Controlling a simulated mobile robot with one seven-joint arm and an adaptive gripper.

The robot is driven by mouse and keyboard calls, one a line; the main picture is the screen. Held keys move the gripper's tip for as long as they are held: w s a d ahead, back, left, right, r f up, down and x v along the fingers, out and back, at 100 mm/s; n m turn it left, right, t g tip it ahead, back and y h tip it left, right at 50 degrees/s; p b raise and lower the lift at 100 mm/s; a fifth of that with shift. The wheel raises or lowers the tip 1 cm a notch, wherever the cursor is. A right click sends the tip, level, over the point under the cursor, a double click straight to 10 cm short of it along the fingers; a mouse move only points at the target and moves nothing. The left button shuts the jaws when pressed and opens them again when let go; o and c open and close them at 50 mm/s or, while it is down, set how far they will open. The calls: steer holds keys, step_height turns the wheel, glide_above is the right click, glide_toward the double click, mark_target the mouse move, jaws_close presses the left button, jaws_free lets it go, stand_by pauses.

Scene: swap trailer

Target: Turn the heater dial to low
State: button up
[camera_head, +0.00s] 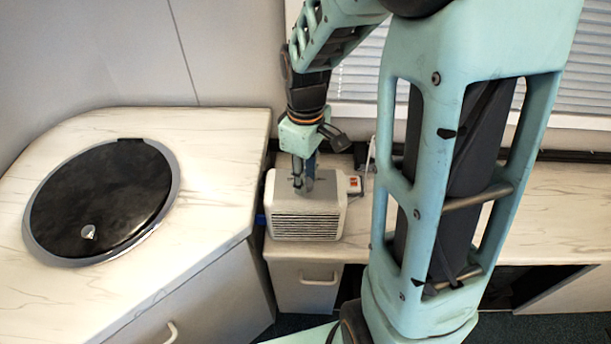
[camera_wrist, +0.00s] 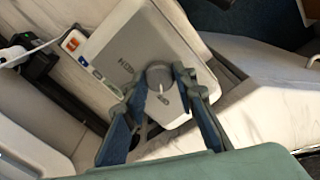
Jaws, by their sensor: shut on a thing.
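The heater (camera_head: 306,226) is a small light grey box with a dark slatted front grille, standing on the marbled counter. Its top panel (camera_wrist: 125,45) fills the middle of the wrist view. The round dark grey dial (camera_wrist: 159,77) has a pale pointer line, directed toward the lower part of the picture, near a small label. Another label sits left of the dial, upside down and too small to read surely. My gripper (camera_wrist: 158,82) is shut on the dial, a finger at either side. It also shows from above in the head view (camera_head: 303,188), where the dial is hidden.
A round black lid (camera_head: 100,195) lies on the left counter (camera_head: 200,150). A drawer unit (camera_head: 303,285) is below the heater. Window blinds are behind my arm.

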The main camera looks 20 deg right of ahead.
steer(key=shift+m, duration=0.4)
steer(key=m, duration=0.4)
steer(key=shift+m, duration=0.4)
steer(key=m, duration=0.5)
stand_by(0.4)
steer(key=o, duration=1.2)
steer(key=shift+c, duration=0.2)
